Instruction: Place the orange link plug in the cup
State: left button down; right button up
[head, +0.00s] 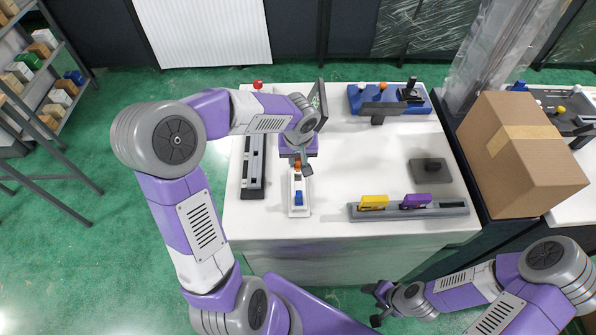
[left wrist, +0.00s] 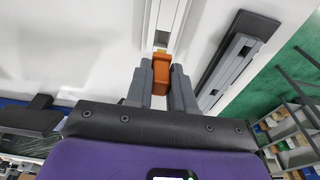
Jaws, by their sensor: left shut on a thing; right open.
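The orange link plug (left wrist: 161,68) sits between the two grey fingers of my left gripper (left wrist: 161,82), which is shut on it. In the head view the orange plug (head: 297,165) shows below my left gripper (head: 301,163), at the far end of a white rail holder (head: 298,208). I cannot tell whether it touches the holder. A blue piece (head: 299,197) stands in the holder's near part. My right gripper (head: 378,302) is open and empty, low in front of the table. I cannot clearly make out a cup; a dark grey block with a raised middle (head: 430,171) stands at the right.
A dark rail (head: 253,178) lies left of the holder. A grey rail (head: 440,211) with a yellow block (head: 373,202) and a purple block (head: 416,201) lies at the front right. A blue control panel (head: 423,105) stands behind. A cardboard box (head: 520,155) stands right. The table's middle is clear.

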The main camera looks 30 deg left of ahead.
aim_at(298, 166)
pick_arm(q)
notch_tip(298, 166, down, 5)
jog(key=shift+r+b, duration=0.1)
jog(key=shift+b, duration=0.4)
jog(key=shift+f+b, duration=0.25)
jog(key=shift+b, duration=0.05)
jog(key=c, duration=1)
grip_release()
jog(key=shift+r, duration=0.1)
jog(key=shift+r+p, duration=0.25)
jog(key=shift+p, duration=0.15)
jog(key=r+p, duration=0.1)
jog(key=r, duration=0.3)
jog(key=s+r, duration=0.1)
jog(key=r, duration=0.2)
jog(key=d+r+p, duration=0.1)
jog(key=r, duration=0.3)
jog(key=shift+s+r+p, duration=0.3)
jog(key=shift+r, duration=0.05)
